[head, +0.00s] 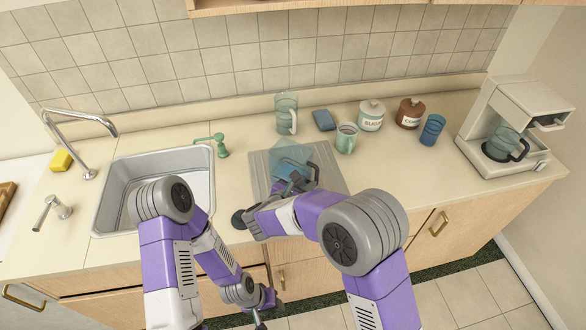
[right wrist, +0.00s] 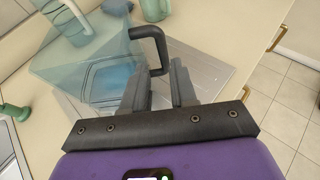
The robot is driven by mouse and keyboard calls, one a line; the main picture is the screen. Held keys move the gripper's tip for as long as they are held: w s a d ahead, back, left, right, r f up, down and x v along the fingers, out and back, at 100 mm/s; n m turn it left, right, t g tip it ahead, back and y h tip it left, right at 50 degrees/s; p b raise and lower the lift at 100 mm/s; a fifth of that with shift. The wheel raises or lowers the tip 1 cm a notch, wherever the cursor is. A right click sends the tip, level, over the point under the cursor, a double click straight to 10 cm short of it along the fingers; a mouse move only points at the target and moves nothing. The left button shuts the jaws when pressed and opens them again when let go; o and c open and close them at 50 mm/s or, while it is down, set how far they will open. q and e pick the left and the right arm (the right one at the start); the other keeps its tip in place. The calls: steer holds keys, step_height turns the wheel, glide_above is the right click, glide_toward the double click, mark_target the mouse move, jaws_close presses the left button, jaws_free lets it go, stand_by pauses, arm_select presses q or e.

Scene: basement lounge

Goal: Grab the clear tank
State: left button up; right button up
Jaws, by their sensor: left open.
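The clear tank (head: 290,157) is a see-through, blue-tinted box with a black handle, over the grey ribbed drainboard (head: 262,180). In the right wrist view the tank (right wrist: 85,60) fills the upper left, and a blue patch shows through it. My right gripper (head: 297,183) is at the tank's handle side. Its fingers (right wrist: 160,88) are apart, with the lower part of the black handle (right wrist: 150,35) between or just beyond them; I cannot tell whether they touch. My left gripper (head: 262,312) is open and low, in front of the cabinets, away from the tank.
A clear pitcher (head: 286,113), green mug (head: 346,138), sugar jar (head: 371,115), brown jar (head: 409,113) and blue glass (head: 432,130) stand behind and right. The coffee maker (head: 510,120) stands far right.

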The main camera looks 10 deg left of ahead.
mark_target(316, 178)
steer(key=x, duration=0.5)
steer(key=shift+w+d+f, duration=0.15)
steer(key=shift+d+f, duration=0.15)
steer(key=shift+f, duration=0.15)
jaws_close()
steer(key=shift+r, duration=0.1)
